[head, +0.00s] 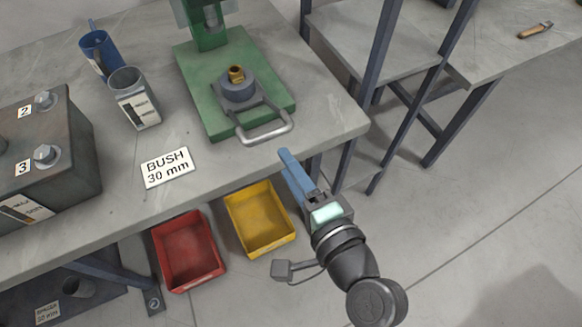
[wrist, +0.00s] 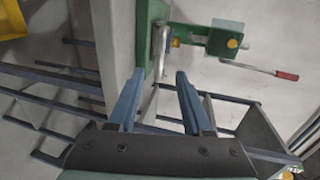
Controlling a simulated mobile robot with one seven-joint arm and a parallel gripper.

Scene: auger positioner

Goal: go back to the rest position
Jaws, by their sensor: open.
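My gripper (head: 291,168) is in the head view off the front edge of the grey workbench, to the right of the yellow bin. Its blue fingers point up the picture toward the metal loop handle (head: 264,128) of the green press. In the wrist view my gripper (wrist: 156,98) shows two blue fingers apart, with nothing held between them. The loop handle (wrist: 158,50) shows beyond the fingertips there. A brass bush (head: 236,73) sits on the round grey holder (head: 238,92) on the green base plate (head: 200,75).
The workbench (head: 215,165) carries a "BUSH 30 mm" card (head: 167,167), a grey cup (head: 135,98), a blue cup (head: 99,52) and a dark box with knobs (head: 50,155). Red (head: 188,250) and yellow (head: 259,219) bins sit below its front edge. Floor is clear at lower right.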

